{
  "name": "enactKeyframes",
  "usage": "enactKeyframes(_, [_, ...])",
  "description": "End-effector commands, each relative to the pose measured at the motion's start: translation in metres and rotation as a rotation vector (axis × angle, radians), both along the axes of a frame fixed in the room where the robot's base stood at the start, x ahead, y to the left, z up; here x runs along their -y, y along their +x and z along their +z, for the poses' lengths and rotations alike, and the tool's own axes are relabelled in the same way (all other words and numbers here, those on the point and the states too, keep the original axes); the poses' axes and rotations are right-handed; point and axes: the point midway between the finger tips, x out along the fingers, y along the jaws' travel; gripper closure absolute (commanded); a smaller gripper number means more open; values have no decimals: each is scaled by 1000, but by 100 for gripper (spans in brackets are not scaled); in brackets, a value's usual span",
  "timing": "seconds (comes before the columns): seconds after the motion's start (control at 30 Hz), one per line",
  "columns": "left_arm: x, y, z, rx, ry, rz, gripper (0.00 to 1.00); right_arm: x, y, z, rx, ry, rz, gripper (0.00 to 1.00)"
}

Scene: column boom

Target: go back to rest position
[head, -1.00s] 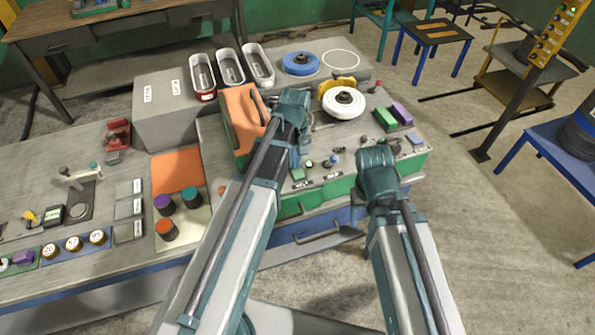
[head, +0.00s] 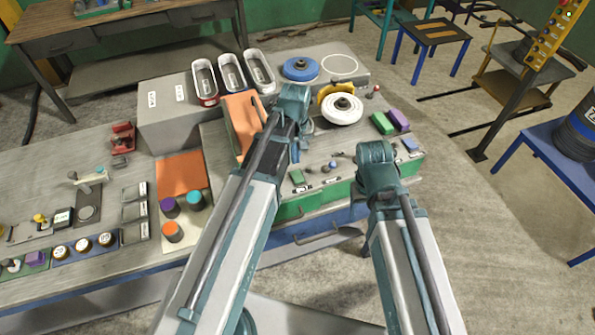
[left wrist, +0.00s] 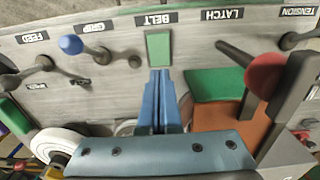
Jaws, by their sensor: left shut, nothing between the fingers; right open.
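My left arm reaches over the bench in the head view, with its wrist (head: 294,100) beside the orange panel (head: 244,120). My left gripper (left wrist: 161,75) shows in the left wrist view, its blue fingers shut and empty. The fingertips appear just below the green block under the BELT label (left wrist: 156,19); I cannot tell whether they touch it. In the head view the left fingers are hidden by the arm. My right arm is bent, its elbow (head: 377,160) in front of the bench's right part. The right fingers cannot be made out.
The bench (head: 120,205) carries a grey box with trays, a blue disc (head: 300,68) and a white wheel (head: 342,109). In the left wrist view, a red knob (left wrist: 266,74) and a blue knob (left wrist: 71,44) stand near the fingers.

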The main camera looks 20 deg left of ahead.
Motion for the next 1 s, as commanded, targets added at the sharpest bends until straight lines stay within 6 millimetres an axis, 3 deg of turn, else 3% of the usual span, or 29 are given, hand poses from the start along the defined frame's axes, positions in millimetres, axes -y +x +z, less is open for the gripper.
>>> enactKeyframes(0.2, [0, 0, 19, 0, 0, 0, 100, 0, 0, 19, 0, 1, -4, 36])
enactKeyframes(0.77, [2, -2, 15, -1, 1, -11, 100, 0, 0, 15, 0, 1, -4, 36])
enactKeyframes(0.87, [20, -22, -2, -7, 11, -119, 100, 0, 0, -2, 0, 1, -3, 36])
enactKeyframes(1.0, [61, -73, -38, -29, 42, -430, 100, 0, 0, -38, 0, 0, 1, 36])
